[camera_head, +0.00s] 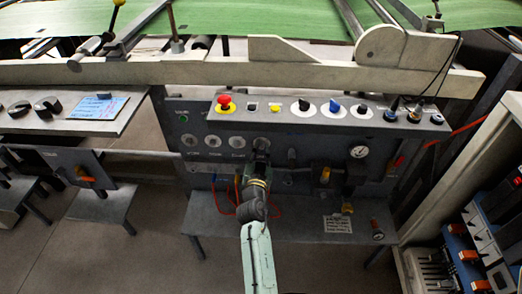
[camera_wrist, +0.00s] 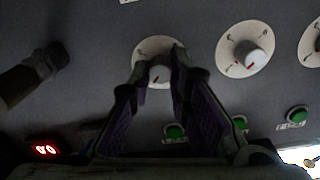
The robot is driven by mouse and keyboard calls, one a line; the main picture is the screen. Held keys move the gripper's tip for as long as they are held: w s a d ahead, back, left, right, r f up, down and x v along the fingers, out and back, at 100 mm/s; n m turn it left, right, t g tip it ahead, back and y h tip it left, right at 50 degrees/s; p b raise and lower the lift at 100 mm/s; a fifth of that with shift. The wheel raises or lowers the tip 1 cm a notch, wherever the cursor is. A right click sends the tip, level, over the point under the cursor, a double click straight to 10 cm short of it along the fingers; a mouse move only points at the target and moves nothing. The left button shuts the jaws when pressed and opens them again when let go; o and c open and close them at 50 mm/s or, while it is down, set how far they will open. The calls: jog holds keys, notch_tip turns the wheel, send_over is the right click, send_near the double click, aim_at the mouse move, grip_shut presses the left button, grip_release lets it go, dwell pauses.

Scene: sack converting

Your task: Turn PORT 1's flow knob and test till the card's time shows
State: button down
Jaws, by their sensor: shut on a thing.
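A row of white round dials with knobs runs along the grey panel front. My gripper (camera_head: 262,150) is at the rightmost dial (camera_head: 262,142) in the head view and partly hides it. In the wrist view my gripper (camera_wrist: 160,78) has its fingers on either side of a white knob (camera_wrist: 159,72) with a red mark, shut on it. A second knob (camera_wrist: 252,55) stands free beside it. Port labels are too small to read, so I cannot tell which is PORT 1. A card with handwriting (camera_head: 95,108) lies on the left console; its text is unreadable.
Green buttons (camera_wrist: 175,131) sit near the knobs, and a red lit display (camera_wrist: 45,149) shows at the left in the wrist view. A red stop button (camera_head: 224,102) and black and blue selectors line the top ledge. Red hoses hang close to my arm.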

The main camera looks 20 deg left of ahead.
jog(key=shift+n, duration=0.3)
jog(key=n, duration=0.5)
jog(key=shift+n+b, duration=0.3)
jog(key=shift+b, duration=0.1)
jog(key=n+p, duration=0.1)
jog(key=n, duration=0.5)
jog(key=shift+a+r, duration=0.1)
jog(key=n+p, duration=0.2)
jog(key=n, duration=0.5)
jog(key=shift+y, duration=0.3)
jog(key=n+p, duration=0.2)
jog(key=n, duration=0.4)
jog(key=c, duration=1.5)
grip_release()
jog(key=shift+f, duration=0.2)
